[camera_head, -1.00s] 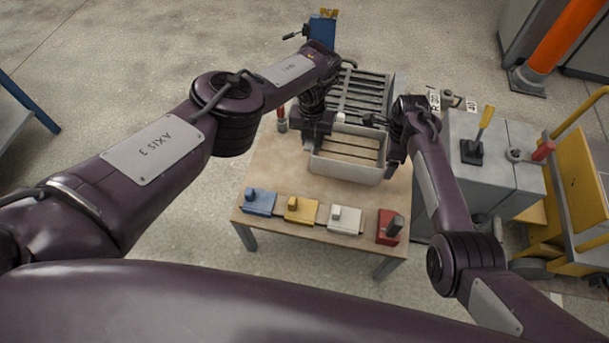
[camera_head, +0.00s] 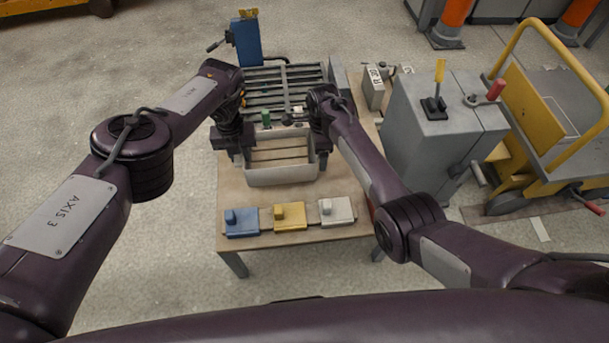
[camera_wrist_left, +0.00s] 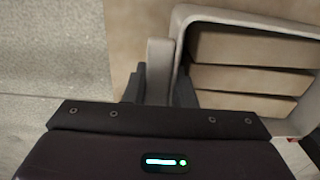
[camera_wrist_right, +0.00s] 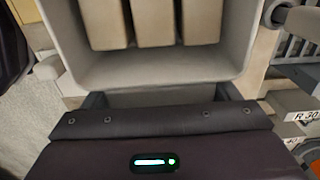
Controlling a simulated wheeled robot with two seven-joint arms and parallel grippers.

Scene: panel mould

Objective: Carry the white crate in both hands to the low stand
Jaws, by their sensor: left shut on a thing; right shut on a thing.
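The white crate (camera_head: 283,175) is a pale open box with several beige bars inside, seen over the wooden table. My left gripper (camera_head: 242,153) is at its left end; in the left wrist view its fingers (camera_wrist_left: 158,90) are shut on a pale upright part of the crate (camera_wrist_left: 250,17). My right gripper (camera_head: 319,143) is at the right end; in the right wrist view its fingers (camera_wrist_right: 160,98) are shut at the crate's end wall (camera_wrist_right: 155,70). The crate looks about level. I cannot tell whether it touches the table. I cannot make out the low stand.
The table (camera_head: 205,190) bears blue (camera_head: 241,223), yellow (camera_head: 290,216) and white (camera_head: 337,210) blocks at its front. A slatted grey rack (camera_head: 285,85) is behind the crate. A grey cabinet with levers (camera_head: 440,125) and a yellow cart (camera_head: 560,130) stand to the right.

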